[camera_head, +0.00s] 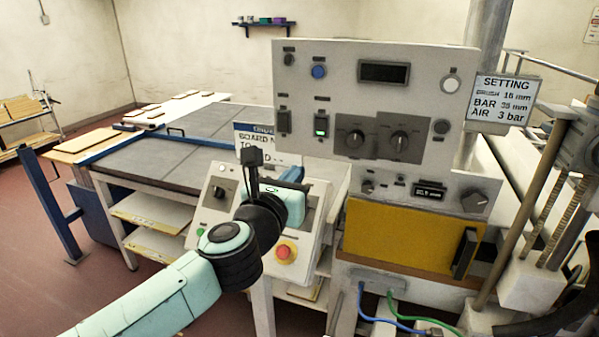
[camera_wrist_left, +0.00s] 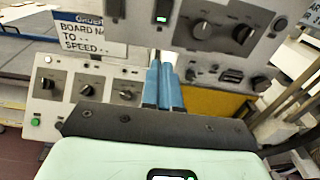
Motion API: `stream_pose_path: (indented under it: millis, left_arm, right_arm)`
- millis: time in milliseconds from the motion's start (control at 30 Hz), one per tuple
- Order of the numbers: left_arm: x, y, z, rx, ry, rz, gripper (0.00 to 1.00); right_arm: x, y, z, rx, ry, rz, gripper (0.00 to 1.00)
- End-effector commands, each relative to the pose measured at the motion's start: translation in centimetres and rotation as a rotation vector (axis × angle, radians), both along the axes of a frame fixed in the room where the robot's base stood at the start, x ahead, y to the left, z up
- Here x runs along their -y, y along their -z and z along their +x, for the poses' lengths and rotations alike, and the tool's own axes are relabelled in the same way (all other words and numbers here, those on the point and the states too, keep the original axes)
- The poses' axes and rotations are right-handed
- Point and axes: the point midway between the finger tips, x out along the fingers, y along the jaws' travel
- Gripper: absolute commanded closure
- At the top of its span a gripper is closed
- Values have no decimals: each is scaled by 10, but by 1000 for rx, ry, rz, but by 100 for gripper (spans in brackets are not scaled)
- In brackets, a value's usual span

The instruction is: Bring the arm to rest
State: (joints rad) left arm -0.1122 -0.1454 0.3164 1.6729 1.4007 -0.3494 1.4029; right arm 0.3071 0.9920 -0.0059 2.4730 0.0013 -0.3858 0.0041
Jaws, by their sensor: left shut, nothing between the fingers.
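My left arm, pale teal with black joints, reaches in from the lower left in the head view. Its left gripper (camera_head: 293,174) points away from the camera, in front of the sloped grey control box (camera_head: 308,240), and is partly hidden by the wrist. In the left wrist view the two blue fingers (camera_wrist_left: 165,85) stand side by side, shut and empty. They show in front of the lower edge of the upper control panel (camera_head: 345,75) and beside the yellow panel (camera_head: 405,238). I cannot tell the gap to either. My right gripper is not in view.
A red emergency button (camera_head: 286,251) sits on the sloped box close to my forearm. A grey-topped table (camera_head: 165,160) with blue rails stands behind at left. A sign (camera_head: 502,98) and metal posts stand at right. Open reddish floor (camera_head: 40,265) lies at left.

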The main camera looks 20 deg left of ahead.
Motion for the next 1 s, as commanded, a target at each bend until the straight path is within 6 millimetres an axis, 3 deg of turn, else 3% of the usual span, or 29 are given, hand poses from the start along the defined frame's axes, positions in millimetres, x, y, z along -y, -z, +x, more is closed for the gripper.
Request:
stream_pose_path:
  millis: [433, 567, 667, 833, 1000]
  left_arm:
    - [0, 0, -1, -1, 0, 1, 100]
    - [0, 18, 7, -29, 1, 50, 100]
    - [0, 61, 25, -96, 6, 178, 100]
    - [-2, 183, 53, -270, 80, 543, 100]
    - [-5, 309, 52, -429, 241, 904, 100]
  right_arm:
    - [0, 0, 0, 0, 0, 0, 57]
    - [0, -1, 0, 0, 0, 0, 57]
    - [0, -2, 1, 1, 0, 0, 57]
    - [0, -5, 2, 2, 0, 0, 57]
    - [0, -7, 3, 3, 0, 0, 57]
